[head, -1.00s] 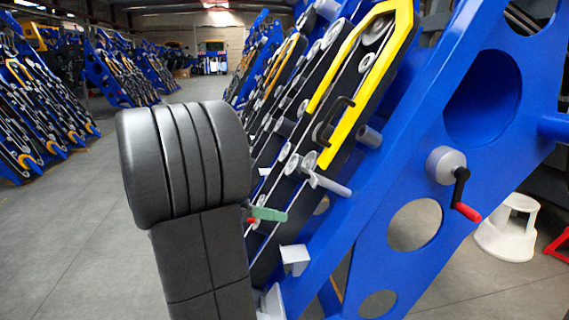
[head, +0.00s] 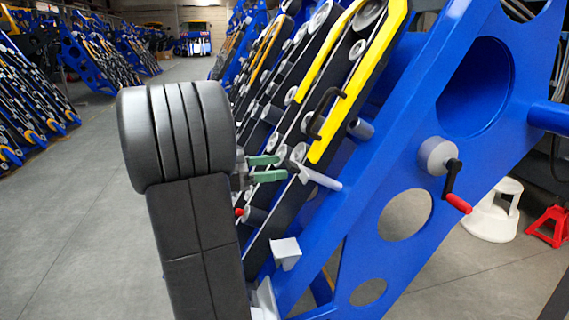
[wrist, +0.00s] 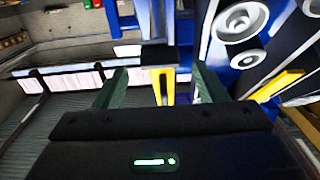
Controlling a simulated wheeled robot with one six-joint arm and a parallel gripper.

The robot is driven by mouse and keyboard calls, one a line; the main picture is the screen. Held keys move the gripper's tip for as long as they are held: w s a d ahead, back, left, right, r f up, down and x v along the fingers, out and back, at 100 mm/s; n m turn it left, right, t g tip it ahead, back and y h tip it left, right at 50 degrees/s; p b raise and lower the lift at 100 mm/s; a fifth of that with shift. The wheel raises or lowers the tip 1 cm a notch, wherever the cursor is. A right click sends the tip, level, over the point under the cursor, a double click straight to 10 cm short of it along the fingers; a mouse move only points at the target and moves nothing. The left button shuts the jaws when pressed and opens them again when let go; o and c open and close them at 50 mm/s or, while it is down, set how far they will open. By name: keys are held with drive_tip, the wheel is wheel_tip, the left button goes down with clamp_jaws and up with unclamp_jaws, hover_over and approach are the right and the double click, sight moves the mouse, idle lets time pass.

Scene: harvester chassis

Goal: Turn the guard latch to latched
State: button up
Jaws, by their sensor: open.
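The yellow guard (head: 385,80) runs slanting along the belts of the blue chassis, with a black loop handle (head: 325,112) on it. A grey round hub with a black crank and red grip (head: 455,190) sits on the blue side plate to the right; I cannot tell for sure which part is the guard latch. My gripper (head: 279,168) has green fingers spread apart and empty, left of the guard's lower end. In the wrist view my gripper (wrist: 160,70) is open too, with a black-and-yellow part (wrist: 160,83) showing beyond, between the fingers.
A pale grey rod (head: 322,179) sticks out just right of my fingertips. A white bracket (head: 286,252) is below. A white step stool (head: 493,212) and a red stand (head: 549,226) are at right. Open floor (head: 80,220) lies at left.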

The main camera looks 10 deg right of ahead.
sight(297, 170)
drive_tip(key=d, duration=0.3)
drive_tip(key=shift+d, duration=0.15)
drive_tip(key=c, duration=1)
